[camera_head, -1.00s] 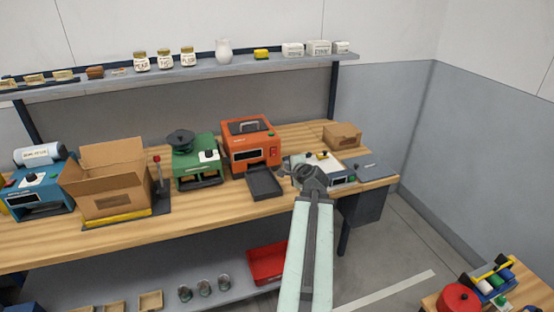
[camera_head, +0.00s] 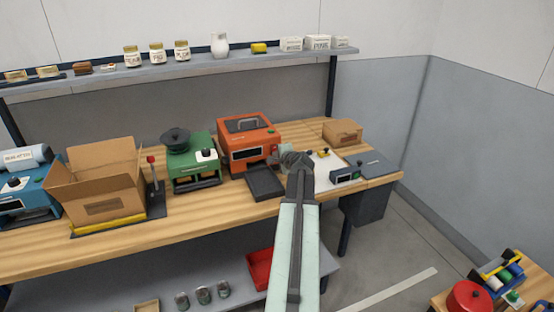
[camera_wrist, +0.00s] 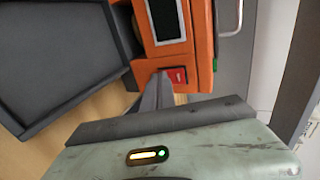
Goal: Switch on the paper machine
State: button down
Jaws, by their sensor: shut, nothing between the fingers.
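The orange machine (camera_head: 240,140) stands on the wooden bench, with a dark window in its front and a dark tray (camera_head: 265,182) before it. In the wrist view the orange machine (camera_wrist: 200,45) shows its window, a red switch (camera_wrist: 177,76) and a small green button (camera_wrist: 215,65). My gripper (camera_wrist: 160,78) is shut and empty, its tips close beside the red switch; I cannot tell whether they touch it. In the head view my gripper (camera_head: 290,160) is at the machine's right front corner. I cannot read which machine is labelled for paper.
A green machine (camera_head: 196,170) stands left of the orange one, then an open cardboard box (camera_head: 100,187) and a blue machine (camera_head: 20,200) with a roll. A pale device (camera_head: 325,170) and a small box (camera_head: 343,132) are to the right. A shelf (camera_head: 210,62) runs above.

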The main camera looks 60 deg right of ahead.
jog(key=shift+s, duration=0.1)
jog(key=shift+d, duration=0.15)
dwell(0.3)
jog(key=shift+r+p, duration=0.8)
jog(key=shift+r, duration=0.05)
jog(key=shift+f, duration=0.1)
